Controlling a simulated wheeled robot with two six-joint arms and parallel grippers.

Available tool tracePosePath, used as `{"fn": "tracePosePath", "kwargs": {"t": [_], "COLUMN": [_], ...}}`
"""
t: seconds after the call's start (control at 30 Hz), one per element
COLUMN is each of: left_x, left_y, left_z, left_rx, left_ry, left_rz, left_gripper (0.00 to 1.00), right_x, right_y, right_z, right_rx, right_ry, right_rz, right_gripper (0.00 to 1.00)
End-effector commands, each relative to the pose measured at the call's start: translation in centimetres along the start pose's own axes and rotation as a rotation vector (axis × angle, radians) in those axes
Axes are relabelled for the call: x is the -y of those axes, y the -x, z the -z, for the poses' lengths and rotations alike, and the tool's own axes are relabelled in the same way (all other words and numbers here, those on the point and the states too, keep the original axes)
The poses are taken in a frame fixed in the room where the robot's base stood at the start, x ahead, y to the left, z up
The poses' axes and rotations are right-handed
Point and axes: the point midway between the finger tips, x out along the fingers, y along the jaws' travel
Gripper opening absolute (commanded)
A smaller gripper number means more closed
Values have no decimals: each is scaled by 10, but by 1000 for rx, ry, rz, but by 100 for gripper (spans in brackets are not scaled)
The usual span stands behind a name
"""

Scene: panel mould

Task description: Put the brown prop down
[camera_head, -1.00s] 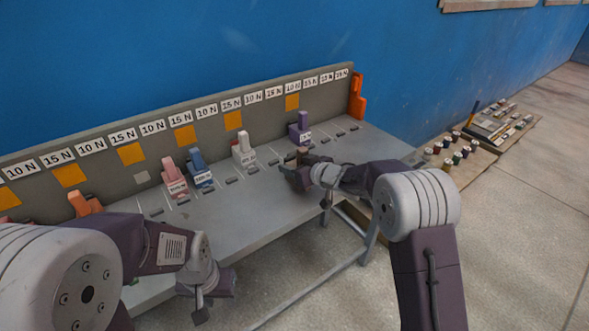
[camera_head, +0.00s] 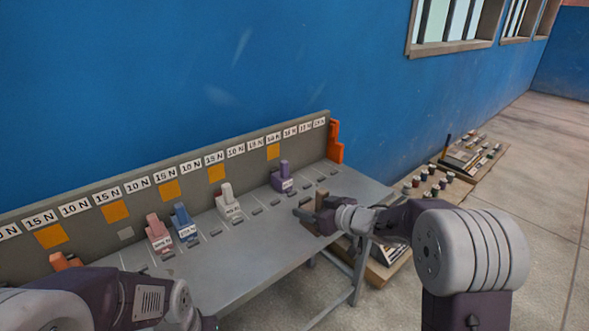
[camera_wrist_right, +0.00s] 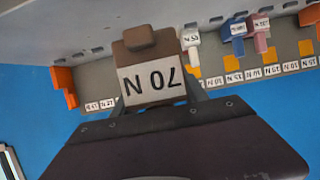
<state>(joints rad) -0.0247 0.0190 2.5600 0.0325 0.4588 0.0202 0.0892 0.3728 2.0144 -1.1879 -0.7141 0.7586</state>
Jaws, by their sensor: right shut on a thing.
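The brown prop (camera_wrist_right: 152,70) fills the middle of the right wrist view, with a white label that reads 70 N upside down. In the head view it is a small brown piece (camera_head: 321,199) between the fingers of my right gripper (camera_head: 312,215). That gripper is shut on it near the right end of the grey bench (camera_head: 250,250). I cannot tell whether the prop touches the bench top. My left arm (camera_head: 120,300) is at the lower left, and its fingertips are out of the frame.
A purple prop (camera_head: 284,178), a white one (camera_head: 229,203), a blue one (camera_head: 183,220) and a pink one (camera_head: 157,233) stand along the bench. An orange piece (camera_head: 335,142) is at the back panel's right end. Low boards with small items (camera_head: 440,185) lie beyond on the floor.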

Motion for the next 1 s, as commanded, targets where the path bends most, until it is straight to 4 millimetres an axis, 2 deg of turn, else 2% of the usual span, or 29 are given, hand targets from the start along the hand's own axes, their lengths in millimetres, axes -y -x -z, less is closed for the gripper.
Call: {"fn": "tracePosePath", "kwargs": {"t": [0.17,0.4,0.47,0.53,1.0], "left_x": [-1,-2,-2,-2,-2], "left_y": [35,112,123,126,116], "left_z": [4,12,13,13,12], "left_rx": [0,0,-1,-1,0], "left_ry": [0,0,0,0,0], "left_rz": [0,0,0,0,0], "left_gripper": [36,36,36,36,36], "right_x": [0,0,0,0,0], "right_y": [13,43,47,48,44], "right_z": [34,105,115,118,109], "right_rx": [-3,-3,-2,-2,-2], "right_ry": [1,1,1,0,1], "right_rz": [0,0,0,0,0], "right_gripper": [0,0,0,0,0]}}
